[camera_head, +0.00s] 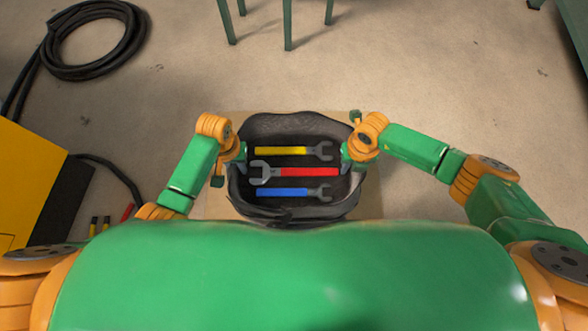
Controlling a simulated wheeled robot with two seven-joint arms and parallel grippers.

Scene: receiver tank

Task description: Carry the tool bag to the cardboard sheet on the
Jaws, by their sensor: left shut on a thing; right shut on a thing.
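The dark grey tool bag (265,127) is open at the top, in front of my body. In it lie a yellow-handled wrench (285,151), a red-handled wrench (310,172) and a blue-handled wrench (285,192). The tan cardboard sheet (369,195) shows around the bag, beneath it. I cannot tell whether the bag rests on the sheet or hangs above it. My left gripper (238,156) is shut on the bag's left side. My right gripper (346,155) is shut on its right side. The fingertips are partly hidden.
A coiled black hose (95,72) lies at the upper left. A yellow cabinet (30,180) stands at the left, with several small tools (106,222) beside it. Green legs (288,25) stand at the top. The floor to the right is mostly clear.

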